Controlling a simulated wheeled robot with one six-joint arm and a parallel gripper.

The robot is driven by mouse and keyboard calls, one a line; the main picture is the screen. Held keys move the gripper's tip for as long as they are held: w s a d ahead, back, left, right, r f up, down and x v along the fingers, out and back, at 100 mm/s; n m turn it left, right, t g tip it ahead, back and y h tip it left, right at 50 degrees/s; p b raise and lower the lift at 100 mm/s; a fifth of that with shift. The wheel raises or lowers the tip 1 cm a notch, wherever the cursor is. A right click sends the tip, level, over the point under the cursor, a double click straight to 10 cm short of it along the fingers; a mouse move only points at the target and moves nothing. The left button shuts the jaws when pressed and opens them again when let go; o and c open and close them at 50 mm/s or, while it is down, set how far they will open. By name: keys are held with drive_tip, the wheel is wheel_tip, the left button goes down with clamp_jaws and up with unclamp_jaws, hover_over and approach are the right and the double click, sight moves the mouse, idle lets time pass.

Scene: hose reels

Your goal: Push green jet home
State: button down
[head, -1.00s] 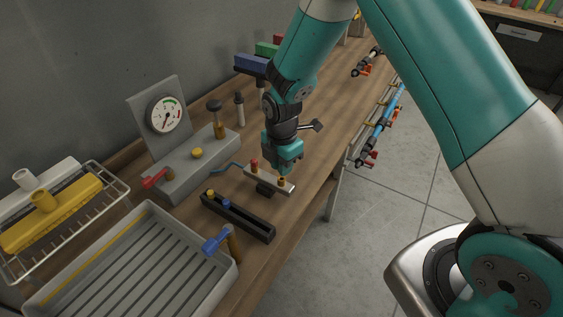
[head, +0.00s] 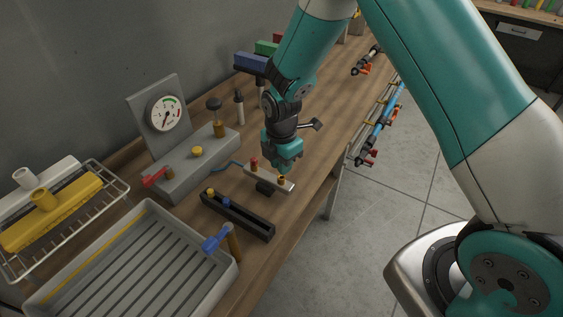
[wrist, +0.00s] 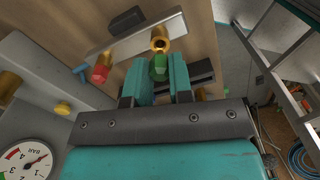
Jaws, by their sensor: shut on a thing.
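My gripper (head: 284,166) is low over the bench, just above a small metal bar (head: 268,179). In the wrist view its two teal fingers (wrist: 163,82) are shut on the green jet (wrist: 159,67). The bar (wrist: 140,42) carries a brass fitting (wrist: 160,40) with a dark open hole, close to the jet's tip. I cannot tell whether the tip touches the fitting. A red jet (wrist: 100,73) stands at the bar's other end and also shows in the head view (head: 254,164). The green jet is hidden in the head view.
A black rack (head: 253,222) with blue and yellow pieces lies in front of the bar. A grey gauge stand (head: 187,172) is to the left. A grey tray (head: 210,278) and a blue-handled tool (head: 216,240) stand nearer. The bench's right edge is close.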

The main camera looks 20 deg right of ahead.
drive_tip(key=shift+f+b, duration=1)
drive_tip(key=shift+f, duration=0.4)
drive_tip(key=c, duration=0.9)
unclamp_jaws()
drive_tip(key=shift+r, duration=0.1)
drive_tip(key=shift+c, duration=0.2)
wheel_tip(320, 180, up, 17)
drive_tip(key=b, duration=0.3)
drive_tip(key=shift+r, duration=0.2)
drive_tip(key=s+a+r+m+y, duration=0.2)
drive_tip(key=s+m, duration=0.5)
drive_tip(key=s, duration=0.5)
drive_tip(key=s+a+r+m+y, duration=0.2)
drive_tip(key=s+r+m, duration=0.2)
drive_tip(key=s+m, duration=0.4)
drive_tip(key=s, duration=0.4)
drive_tip(key=shift+s+a+r, duration=0.15)
drive_tip(key=shift+s+a, duration=0.15)
drive_tip(key=shift+s, duration=0.1)
